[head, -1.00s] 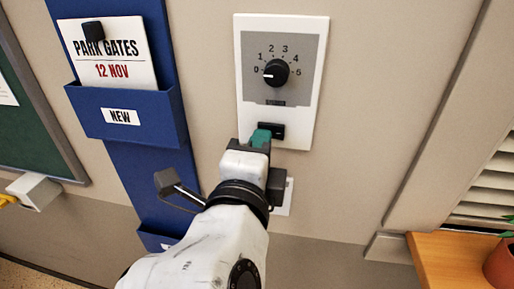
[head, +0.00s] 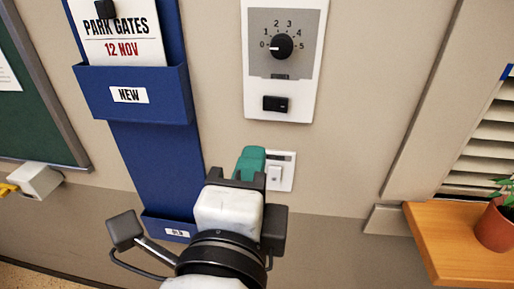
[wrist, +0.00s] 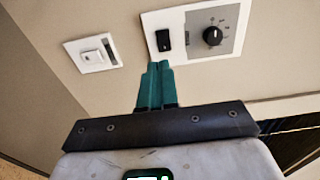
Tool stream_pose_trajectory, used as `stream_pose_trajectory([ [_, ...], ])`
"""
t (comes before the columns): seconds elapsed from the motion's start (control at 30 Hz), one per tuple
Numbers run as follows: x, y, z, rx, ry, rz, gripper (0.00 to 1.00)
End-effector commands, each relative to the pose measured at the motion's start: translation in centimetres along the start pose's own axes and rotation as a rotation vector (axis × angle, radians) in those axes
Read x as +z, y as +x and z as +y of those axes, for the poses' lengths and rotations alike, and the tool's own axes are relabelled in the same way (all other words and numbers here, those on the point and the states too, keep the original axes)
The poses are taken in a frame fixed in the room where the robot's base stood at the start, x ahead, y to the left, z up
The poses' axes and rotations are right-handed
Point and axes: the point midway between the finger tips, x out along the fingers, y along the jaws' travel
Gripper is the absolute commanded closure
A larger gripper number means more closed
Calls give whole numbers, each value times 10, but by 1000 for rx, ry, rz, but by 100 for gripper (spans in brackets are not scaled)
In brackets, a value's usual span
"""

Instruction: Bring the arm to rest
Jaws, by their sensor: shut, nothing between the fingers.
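My gripper (head: 251,160) is in the lower middle of the head view, with teal fingers together and nothing between them. In the wrist view the shut fingers (wrist: 159,68) point up toward the wall. The white dial panel (head: 309,98) is above and to the right of the gripper in the head view, with a black knob (head: 282,46) pointing near 0 and a black rocker switch (head: 275,104) below it. A small white switch plate (head: 287,182) is partly hidden behind the fingers. In the wrist view there is a gap in the picture between the fingers and that plate (wrist: 92,53).
A blue wall rack (head: 135,105) with a "PARK GATES" card (head: 122,45) hangs to the left. A green board (head: 30,120) is at the far left. A wooden ledge (head: 450,240) with a potted plant (head: 496,228) juts out at the right, below louvres (head: 490,150).

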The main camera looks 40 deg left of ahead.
Motion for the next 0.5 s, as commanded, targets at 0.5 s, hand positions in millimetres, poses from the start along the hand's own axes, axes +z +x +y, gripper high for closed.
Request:
stream_pose_trajectory([
  [0.5,-4,-18,4,12,-13,8,100],
])
